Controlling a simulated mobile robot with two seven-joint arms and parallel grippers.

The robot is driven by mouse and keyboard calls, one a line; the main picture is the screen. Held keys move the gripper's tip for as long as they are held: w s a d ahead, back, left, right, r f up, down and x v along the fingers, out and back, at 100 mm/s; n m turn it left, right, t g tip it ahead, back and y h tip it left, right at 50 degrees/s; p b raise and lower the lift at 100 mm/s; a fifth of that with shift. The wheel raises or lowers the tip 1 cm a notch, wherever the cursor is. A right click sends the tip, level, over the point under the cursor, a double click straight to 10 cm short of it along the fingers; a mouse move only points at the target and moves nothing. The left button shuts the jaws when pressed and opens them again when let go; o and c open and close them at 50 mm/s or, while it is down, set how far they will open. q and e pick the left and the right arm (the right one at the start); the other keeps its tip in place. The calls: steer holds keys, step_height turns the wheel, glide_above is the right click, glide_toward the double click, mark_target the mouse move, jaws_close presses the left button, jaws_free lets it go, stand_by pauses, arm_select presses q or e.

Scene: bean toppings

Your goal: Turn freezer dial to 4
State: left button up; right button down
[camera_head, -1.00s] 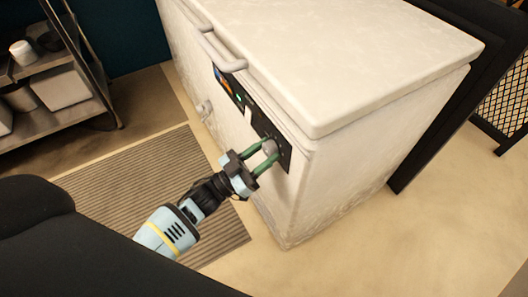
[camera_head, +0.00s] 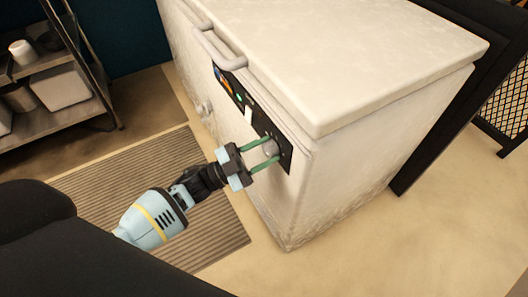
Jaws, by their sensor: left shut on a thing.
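The white chest freezer (camera_head: 350,60) stands in the middle and right of the head view, lid shut. Its black control panel (camera_head: 243,99) runs along the upper front side. The grey round freezer dial (camera_head: 270,148) sits at the panel's near right end. My left gripper (camera_head: 266,153) is at the dial, its green fingers on either side of it and shut on it. The dial's markings are too small to read. My right gripper is not in view.
A metal shelf rack (camera_head: 60,75) with containers stands at the upper left. A striped mat (camera_head: 150,190) lies on the floor before the freezer. A dark frame (camera_head: 440,130) stands close behind the freezer at right. Floor at the lower right is clear.

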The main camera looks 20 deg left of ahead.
arm_select(q)
steer(key=shift+m+g, duration=0.6)
steer(key=shift+m, duration=0.6)
steer(key=o, duration=1)
steer(key=shift+v, duration=3.95)
steer(key=shift+f, duration=0.15)
